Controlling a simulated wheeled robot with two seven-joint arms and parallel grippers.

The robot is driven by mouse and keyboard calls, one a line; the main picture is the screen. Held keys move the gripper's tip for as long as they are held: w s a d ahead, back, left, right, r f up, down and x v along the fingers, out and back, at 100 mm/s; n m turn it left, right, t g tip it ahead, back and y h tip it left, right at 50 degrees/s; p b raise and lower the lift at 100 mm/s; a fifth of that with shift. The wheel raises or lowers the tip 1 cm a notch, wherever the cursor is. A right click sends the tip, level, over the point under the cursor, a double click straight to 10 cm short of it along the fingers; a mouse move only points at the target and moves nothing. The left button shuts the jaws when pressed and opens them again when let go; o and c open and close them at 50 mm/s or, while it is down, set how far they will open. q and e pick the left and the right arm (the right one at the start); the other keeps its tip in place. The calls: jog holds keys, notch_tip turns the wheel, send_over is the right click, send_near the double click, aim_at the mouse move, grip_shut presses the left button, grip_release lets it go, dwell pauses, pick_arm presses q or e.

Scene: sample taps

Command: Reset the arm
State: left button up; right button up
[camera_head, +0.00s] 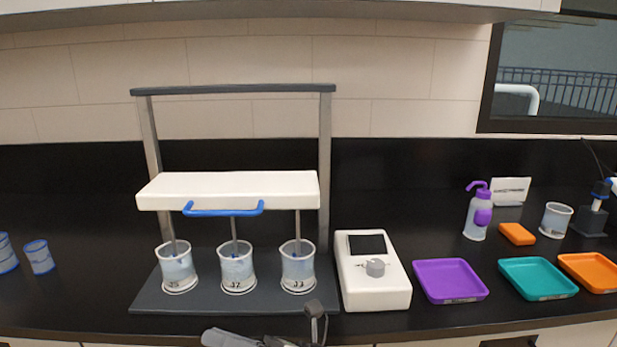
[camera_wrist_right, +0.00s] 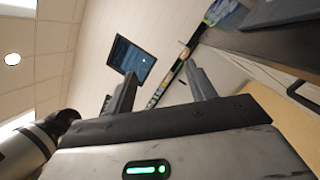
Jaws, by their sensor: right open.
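My right gripper (camera_head: 264,325) shows at the bottom edge of the head view, in front of the bench's front edge and below the stirrer stand. In the right wrist view its two fingers (camera_wrist_right: 160,75) stand apart with nothing between them. The right arm behind it is mostly out of the head view. My left gripper is not in view.
The stand (camera_head: 230,90) has a white head (camera_head: 230,188) with a blue handle (camera_head: 222,211) and rods reaching into three beakers (camera_head: 236,270). A white control box (camera_head: 372,290), purple tray (camera_head: 449,281), teal tray (camera_head: 537,278) and orange tray (camera_head: 592,272) stand to the right.

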jog(key=d+f+m+t+h, duration=0.6)
jog(key=d+m+t, duration=0.1)
jog(key=m, duration=0.7)
jog(key=d+f+m+t+h, duration=0.6)
jog(key=d+m+t+h, duration=0.1)
jog(key=m, duration=0.8)
jog(key=s+d+f+m+g+h, duration=0.5)
jog(key=s+d+f+m+h, duration=0.1)
jog(key=s+d+f+m, duration=0.5)
jog(key=s+d, duration=0.2)
jog(key=shift+s+f+m+g, duration=0.25)
jog(key=shift+s+m+g, duration=0.05)
jog(key=shift+s, duration=0.05)
jog(key=shift+a, duration=0.1)
